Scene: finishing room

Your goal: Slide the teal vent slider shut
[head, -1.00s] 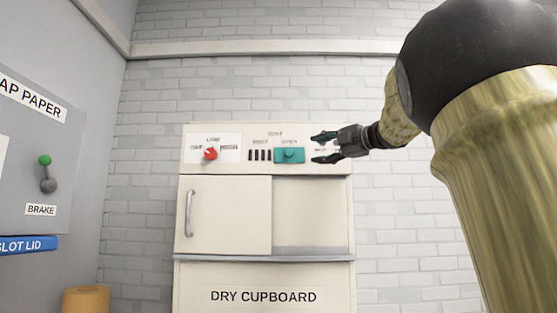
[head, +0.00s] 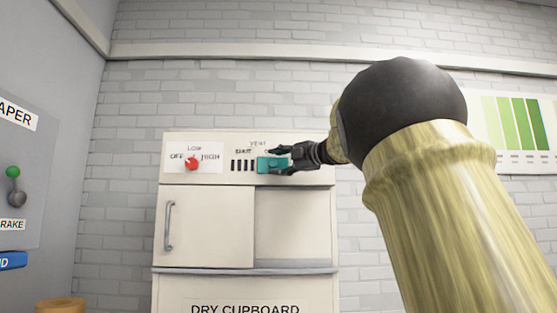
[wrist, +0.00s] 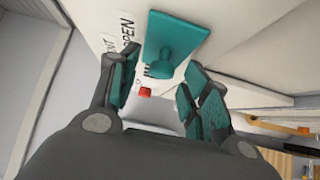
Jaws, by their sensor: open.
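The teal vent slider (head: 271,165) is a flat plate with a round knob, on the upper panel of the dry cupboard (head: 205,225). It sits at the right end of a row of dark vent slots (head: 243,165), which are uncovered. In the wrist view the slider plate (wrist: 176,38) and its knob (wrist: 158,64) lie just beyond my fingertips, between the line of the two fingers. My gripper (head: 282,158) is open with teal finger pads. It comes from the right and overlaps the slider in the head view. In the wrist view my gripper (wrist: 155,85) shows nothing held between its fingers.
A red knob (head: 191,163) marked OFF, LOW and HIGH is left of the vent slots. A sliding cupboard door (head: 210,235) with a handle is below. A green-knobbed brake lever (head: 13,180) is on the grey panel at far left.

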